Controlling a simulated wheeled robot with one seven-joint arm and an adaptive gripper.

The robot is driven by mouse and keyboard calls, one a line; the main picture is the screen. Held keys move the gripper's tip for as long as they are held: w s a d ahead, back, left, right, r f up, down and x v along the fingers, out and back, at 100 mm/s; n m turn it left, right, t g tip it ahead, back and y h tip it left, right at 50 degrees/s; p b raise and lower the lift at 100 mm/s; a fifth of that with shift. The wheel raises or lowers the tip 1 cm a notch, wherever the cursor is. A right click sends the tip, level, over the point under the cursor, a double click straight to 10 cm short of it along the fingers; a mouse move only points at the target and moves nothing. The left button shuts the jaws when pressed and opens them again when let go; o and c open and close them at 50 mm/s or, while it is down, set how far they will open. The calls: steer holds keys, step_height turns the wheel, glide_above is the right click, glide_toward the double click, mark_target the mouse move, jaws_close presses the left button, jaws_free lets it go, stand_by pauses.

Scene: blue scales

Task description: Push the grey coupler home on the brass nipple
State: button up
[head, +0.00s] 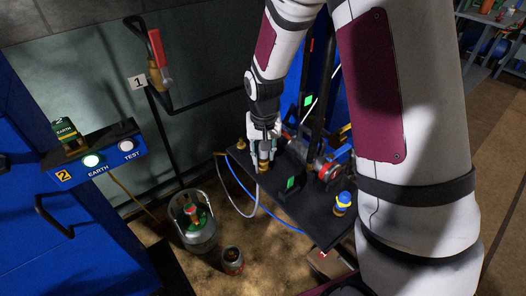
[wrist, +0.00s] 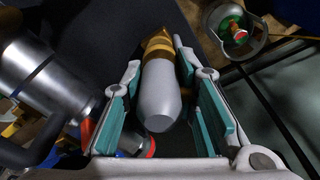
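My gripper (head: 263,157) points down over the dark bench top, its fingers on either side of a brass-coloured fitting (head: 264,167). In the wrist view, a grey, round-ended body (wrist: 161,100), apparently the coupler, lies between the teal finger pads of my gripper (wrist: 158,72). A brass-coloured part (wrist: 158,48) sits at its far end. Dark gaps show between the pads and the grey body, so the fingers look open around it. I cannot tell whether the brass part is the nipple or part of the coupler, nor how far they are seated.
The black bench top (head: 230,155) carries a red round part (head: 329,172) and a yellow-and-blue fitting (head: 343,202). Pale and blue hoses loop off its front edge. A grey gas cylinder (head: 198,236) and a small can (head: 232,261) stand on the floor. A blue switch panel (head: 98,157) is at left.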

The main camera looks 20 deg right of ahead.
steer(key=o, duration=0.3)
steer(key=shift+r, duration=0.15)
steer(key=r, duration=0.4)
steer(key=s+r, duration=0.1)
steer(key=r, duration=0.6)
steer(key=shift+s+a+r, duration=0.2)
steer(key=shift+s+r, duration=0.05)
steer(key=shift+r, duration=0.1)
